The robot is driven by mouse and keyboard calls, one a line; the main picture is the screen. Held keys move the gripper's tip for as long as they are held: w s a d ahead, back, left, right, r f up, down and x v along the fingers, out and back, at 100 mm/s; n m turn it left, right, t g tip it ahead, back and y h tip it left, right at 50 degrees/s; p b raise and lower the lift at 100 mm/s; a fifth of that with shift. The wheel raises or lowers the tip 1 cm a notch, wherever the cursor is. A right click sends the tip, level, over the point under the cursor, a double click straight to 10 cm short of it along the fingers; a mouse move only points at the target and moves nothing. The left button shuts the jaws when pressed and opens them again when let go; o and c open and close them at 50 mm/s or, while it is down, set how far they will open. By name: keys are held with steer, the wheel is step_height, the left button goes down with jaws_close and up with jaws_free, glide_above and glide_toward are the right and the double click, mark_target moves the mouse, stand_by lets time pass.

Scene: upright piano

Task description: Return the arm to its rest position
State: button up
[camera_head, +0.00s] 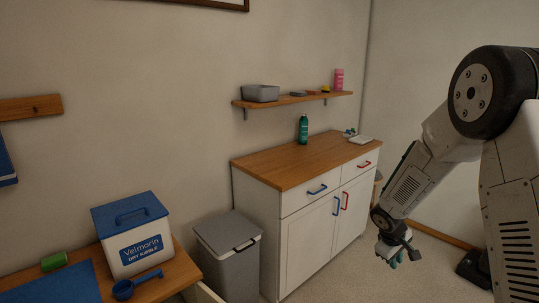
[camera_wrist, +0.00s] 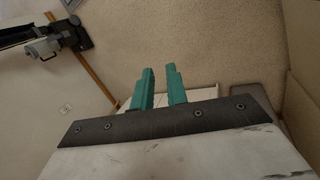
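My arm reaches down from the right edge of the head view. My gripper (camera_head: 391,258) hangs low over the floor, to the right of the white cabinet and apart from it. In the wrist view its two teal fingers (camera_wrist: 160,88) stand a little apart with a gap between them. Nothing shows between the fingers. The head view shows the fingertips only small and partly hidden behind the wrist.
A white cabinet (camera_head: 317,240) with a wooden top holds a green bottle (camera_head: 303,129). A shelf (camera_head: 292,99) hangs above. A grey bin (camera_head: 229,256) stands left of it. A kibble box (camera_head: 133,234) and blue scoop (camera_head: 136,285) are at lower left. Floor shows around my gripper.

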steer(key=s+a+r+m+y, duration=0.1)
steer(key=s+a+r, duration=0.3)
steer(key=s+r, duration=0.5)
steer(key=s+a+r+m+y, duration=0.1)
steer(key=s+a+r+m, duration=0.2)
steer(key=s+r, duration=0.5)
steer(key=s+a+r+m+y, duration=0.1)
steer(key=s+a+r, duration=0.4)
steer(key=s, duration=1.4)
step_height(320, 180, up, 5)
steer(key=shift+s+f+m+y, duration=0.15)
steer(key=shift+s+m+y, duration=0.25)
steer(key=shift+y, duration=0.1)
steer(key=shift+a, duration=0.1)
